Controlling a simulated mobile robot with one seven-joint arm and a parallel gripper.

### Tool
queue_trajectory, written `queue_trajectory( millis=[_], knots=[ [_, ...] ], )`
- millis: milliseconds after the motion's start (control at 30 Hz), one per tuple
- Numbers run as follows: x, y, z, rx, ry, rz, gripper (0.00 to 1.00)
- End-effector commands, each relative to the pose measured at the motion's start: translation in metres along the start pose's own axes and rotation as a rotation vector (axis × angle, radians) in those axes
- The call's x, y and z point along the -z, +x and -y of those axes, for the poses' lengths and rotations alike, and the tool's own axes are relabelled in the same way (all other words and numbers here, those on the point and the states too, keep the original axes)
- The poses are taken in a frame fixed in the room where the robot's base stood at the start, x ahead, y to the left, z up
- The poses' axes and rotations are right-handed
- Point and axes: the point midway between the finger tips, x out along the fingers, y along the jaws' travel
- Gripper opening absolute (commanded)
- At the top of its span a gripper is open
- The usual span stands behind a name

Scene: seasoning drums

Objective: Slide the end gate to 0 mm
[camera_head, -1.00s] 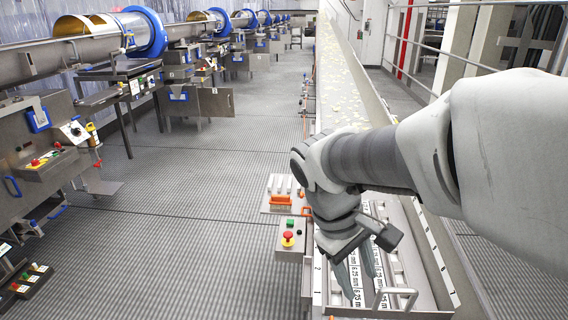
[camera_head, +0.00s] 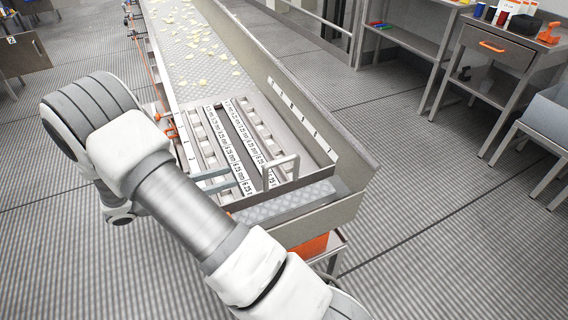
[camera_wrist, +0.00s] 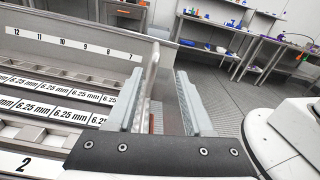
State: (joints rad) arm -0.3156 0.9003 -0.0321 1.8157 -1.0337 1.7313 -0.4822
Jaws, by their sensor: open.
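The end gate seems to be the thin metal plate across the near end of the conveyor, with a square loop handle (camera_head: 282,160) standing up from it. My gripper (camera_head: 240,178) is open and lies low over the labelled strips, its fingers pointing right toward the handle's left post. In the wrist view the handle's upright bar (camera_wrist: 152,75) shows between the two open fingers (camera_wrist: 157,85). I cannot tell whether either finger touches it. The gate's lower edge and seat are hidden.
Strips marked 6.25 mm (camera_head: 232,140) lie inside the trough. Its right wall (camera_head: 315,130) carries number labels. Chips lie on the belt (camera_head: 195,50) behind. A workbench (camera_head: 500,55) and shelves stand at the right, with open floor between.

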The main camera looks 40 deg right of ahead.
Motion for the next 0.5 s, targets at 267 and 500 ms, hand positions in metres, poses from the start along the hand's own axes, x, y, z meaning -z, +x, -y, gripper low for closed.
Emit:
queue_trajectory(
  millis=[267,500],
  knots=[
    [0.010,0.011,-0.006,-0.016,-0.028,0.048,0.52],
    [0.009,0.059,-0.005,-0.013,-0.026,0.046,0.52]
  ],
)
